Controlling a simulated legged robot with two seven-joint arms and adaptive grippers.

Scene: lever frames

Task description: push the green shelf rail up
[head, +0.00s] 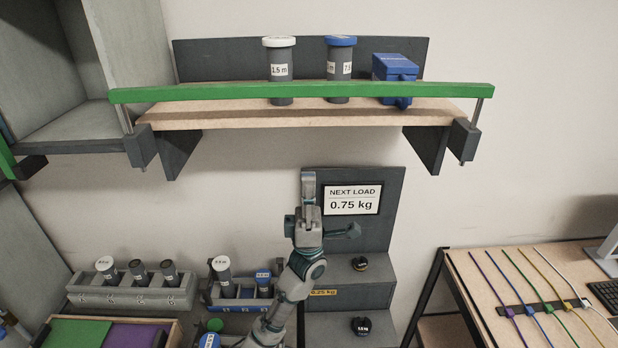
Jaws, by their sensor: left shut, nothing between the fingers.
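The green shelf rail (225,92) runs level across the front of the wall shelf (300,118), above the board's front edge. A thin metal rod under each end goes into a dark grey block, the left block (140,150) and the right block (463,141). My left gripper (308,178) is shut and empty. My right gripper does not show.
A sign reading 0.75 kg (351,199) is beside my gripper. Racks of jars (130,295) stand lower left; a cable table (480,262) is right.

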